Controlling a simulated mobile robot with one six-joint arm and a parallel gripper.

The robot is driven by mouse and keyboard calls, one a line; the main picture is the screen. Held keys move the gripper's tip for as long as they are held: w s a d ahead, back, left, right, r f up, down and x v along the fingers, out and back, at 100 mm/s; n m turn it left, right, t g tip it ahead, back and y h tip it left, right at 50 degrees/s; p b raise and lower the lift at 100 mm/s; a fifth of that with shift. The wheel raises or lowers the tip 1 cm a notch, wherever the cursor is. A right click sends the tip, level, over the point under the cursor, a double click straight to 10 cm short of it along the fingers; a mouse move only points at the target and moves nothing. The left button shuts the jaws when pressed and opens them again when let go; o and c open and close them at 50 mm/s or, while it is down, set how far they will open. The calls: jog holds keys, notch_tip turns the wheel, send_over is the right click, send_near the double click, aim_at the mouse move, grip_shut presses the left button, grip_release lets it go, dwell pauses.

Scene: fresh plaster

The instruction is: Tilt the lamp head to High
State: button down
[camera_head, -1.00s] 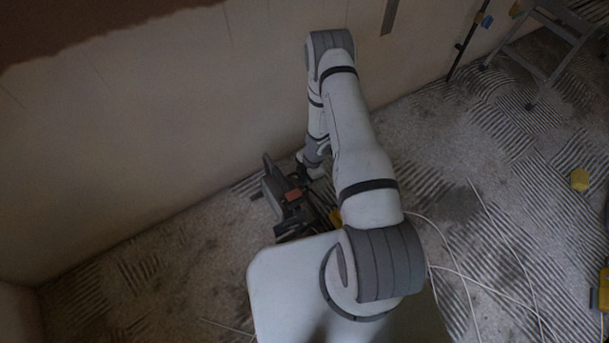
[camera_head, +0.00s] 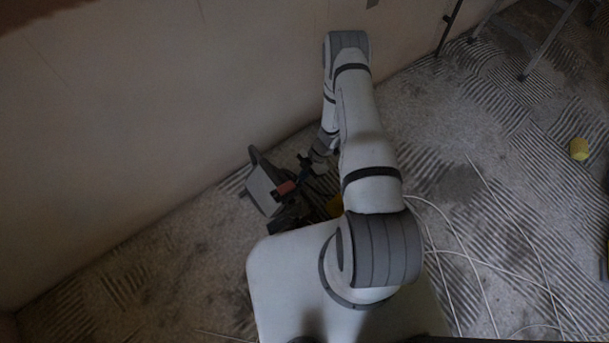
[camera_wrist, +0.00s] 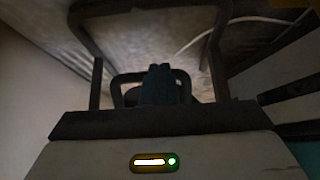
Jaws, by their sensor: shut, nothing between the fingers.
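The lamp (camera_head: 262,190) stands on the floor near the wall in the head view, left of my forearm. It has a grey flat face in a dark frame, and a small red-orange part (camera_head: 286,188) at its right. My gripper (camera_head: 306,166) is just right of the lamp and close above it; I cannot tell whether they touch. In the wrist view my gripper (camera_wrist: 159,67) shows as dark, closed fingertips with nothing between them. Behind the fingertips is a dark tubular frame (camera_wrist: 97,85). The lamp head's tilt mark cannot be read.
The plain wall (camera_head: 150,110) runs close behind the lamp. Pale cables (camera_head: 470,258) lie on the ridged floor to the right. Floor left of the lamp is mostly clear.

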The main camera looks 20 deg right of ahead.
jog(key=shift+b+x, duration=0.45)
jog(key=shift+x, duration=0.4)
jog(key=shift+d+f, duration=0.15)
jog(key=w+d+r+p, duration=0.4)
jog(key=d+r, duration=0.2)
jog(key=d, duration=0.4)
jog(key=shift+d+r, duration=0.25)
jog(key=shift+r, duration=0.15)
